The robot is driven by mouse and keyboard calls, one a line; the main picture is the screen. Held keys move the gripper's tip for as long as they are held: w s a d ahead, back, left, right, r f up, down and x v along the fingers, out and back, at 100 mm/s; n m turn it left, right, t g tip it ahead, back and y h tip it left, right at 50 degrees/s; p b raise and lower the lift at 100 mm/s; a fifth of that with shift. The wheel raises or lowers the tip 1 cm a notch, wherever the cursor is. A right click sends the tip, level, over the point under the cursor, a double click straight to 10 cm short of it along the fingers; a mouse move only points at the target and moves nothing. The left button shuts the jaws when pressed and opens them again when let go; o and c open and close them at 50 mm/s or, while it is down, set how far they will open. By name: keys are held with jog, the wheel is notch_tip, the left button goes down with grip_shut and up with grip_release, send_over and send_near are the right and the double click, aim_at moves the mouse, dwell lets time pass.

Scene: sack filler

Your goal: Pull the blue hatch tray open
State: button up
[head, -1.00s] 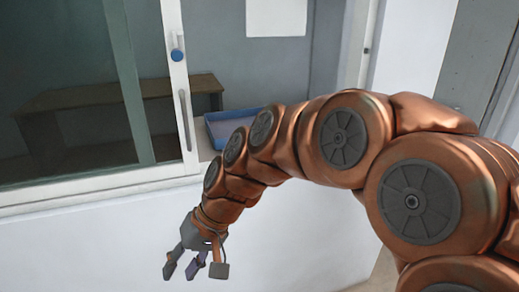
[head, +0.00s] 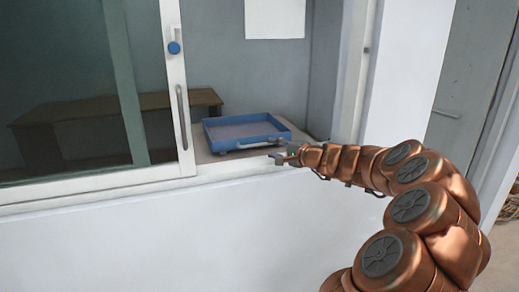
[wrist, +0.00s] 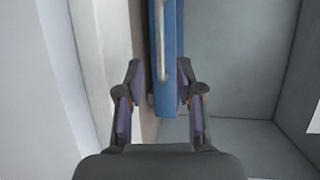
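The blue hatch tray (head: 242,119) sits on the ledge in the hatch opening, with a pale bar handle (head: 256,145) along its front. My gripper (head: 279,158) is at the tray's front right corner, just outside the front wall. In the wrist view my gripper (wrist: 159,80) is open, with one finger on each side of the tray's blue wall (wrist: 171,65) and its pale handle (wrist: 161,40). A gap shows on the left finger's side; the right finger is very close to the wall, and I cannot tell if it touches. The tray's inside is mostly hidden in the wrist view.
A brown bench (head: 85,108) is behind the glass. The white wall (head: 190,240) below the sill is clear.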

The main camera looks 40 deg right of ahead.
aim_at(258, 145)
jog(key=shift+w+a+f+p, duration=0.15)
jog(key=shift+w+a+f, duration=0.05)
jog(key=shift+w, duration=1.05)
jog(key=shift+w+a+f+p, duration=0.15)
jog(key=shift+w+f, duration=0.1)
jog(key=shift+w, duration=0.95)
jog(key=shift+w+a+f+p, duration=0.1)
jog(key=shift+w+a+f, duration=0.1)
jog(key=shift+w, duration=1.05)
grip_shut()
